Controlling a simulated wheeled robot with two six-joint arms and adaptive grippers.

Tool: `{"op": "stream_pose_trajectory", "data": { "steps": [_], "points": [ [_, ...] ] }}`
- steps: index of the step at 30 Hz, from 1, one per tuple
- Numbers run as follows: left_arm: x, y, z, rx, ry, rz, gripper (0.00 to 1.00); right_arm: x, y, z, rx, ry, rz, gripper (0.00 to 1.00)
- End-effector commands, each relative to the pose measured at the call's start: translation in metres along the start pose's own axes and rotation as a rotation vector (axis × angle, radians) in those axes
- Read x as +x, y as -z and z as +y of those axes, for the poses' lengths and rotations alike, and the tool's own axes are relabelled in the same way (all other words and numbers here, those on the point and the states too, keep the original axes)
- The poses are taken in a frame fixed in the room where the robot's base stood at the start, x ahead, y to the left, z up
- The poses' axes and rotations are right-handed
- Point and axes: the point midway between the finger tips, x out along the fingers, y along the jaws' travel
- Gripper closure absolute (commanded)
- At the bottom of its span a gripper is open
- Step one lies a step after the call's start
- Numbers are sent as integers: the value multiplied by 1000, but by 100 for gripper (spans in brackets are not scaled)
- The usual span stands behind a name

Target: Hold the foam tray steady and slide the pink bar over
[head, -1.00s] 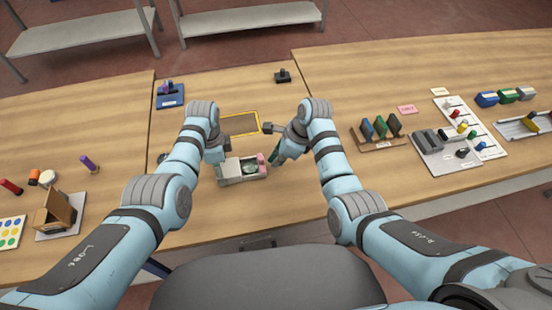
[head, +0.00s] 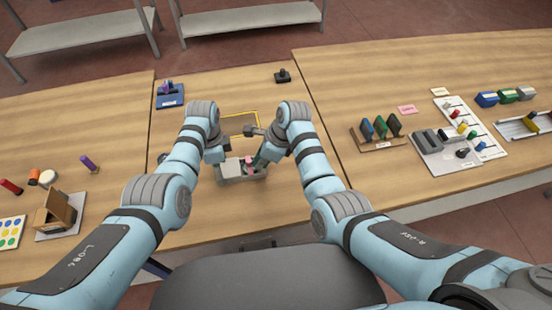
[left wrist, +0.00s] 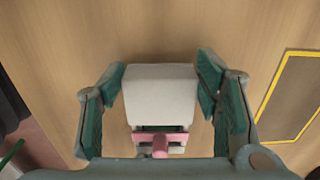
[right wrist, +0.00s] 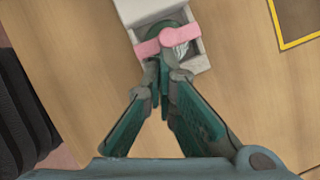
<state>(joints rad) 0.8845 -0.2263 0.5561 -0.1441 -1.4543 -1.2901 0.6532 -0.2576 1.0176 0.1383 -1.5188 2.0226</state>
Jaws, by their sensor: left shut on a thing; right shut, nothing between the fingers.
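The foam tray (head: 229,171) is a pale grey-white block with an open recess, on the table in front of me. In the left wrist view the tray (left wrist: 160,88) sits between the fingers of my left gripper (left wrist: 162,72), which is shut on its solid end. The pink bar (right wrist: 148,47) lies across the tray's recess, with a rounded knob at its middle. It also shows in the left wrist view (left wrist: 160,146). My right gripper (right wrist: 160,72) is shut and empty, its tips at the bar's knob side. Contact with the bar is hard to tell.
A yellow-edged dark panel (head: 240,124) lies just behind the tray. A blue holder (head: 170,96) stands back left and a small black object (head: 282,76) back right. A wooden rack with coloured plates (head: 380,132) is to the right. Table between tray and rack is clear.

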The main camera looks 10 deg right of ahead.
Motion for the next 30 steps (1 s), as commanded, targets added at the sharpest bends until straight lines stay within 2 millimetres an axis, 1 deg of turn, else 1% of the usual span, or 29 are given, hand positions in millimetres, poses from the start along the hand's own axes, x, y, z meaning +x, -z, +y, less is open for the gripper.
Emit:
{"op": "stream_pose_trajectory", "data": {
  "steps": [5,8,11,12,15,18,21,25,30],
  "points": [
    [0,0,0,0,-1,1,70,-2,6,-1,2,2,0,100],
    [0,0,0,0,-1,1,70,-7,20,-1,1,3,2,100],
    [0,0,0,0,-1,1,70,-15,40,0,2,2,4,100],
    [0,0,0,0,-1,1,70,-26,37,-1,-1,5,-2,100],
    [0,0,0,0,-1,1,70,-52,37,-1,-1,6,-1,100],
    [0,0,0,0,-1,1,70,-75,37,-1,-1,4,-1,100],
    [0,0,0,0,-1,1,70,-95,37,-1,-1,4,0,100],
    [0,0,0,0,-1,0,70,-110,37,0,-1,2,0,100],
    [0,0,0,0,0,0,70,-115,37,0,0,0,1,100]
  ]
}}
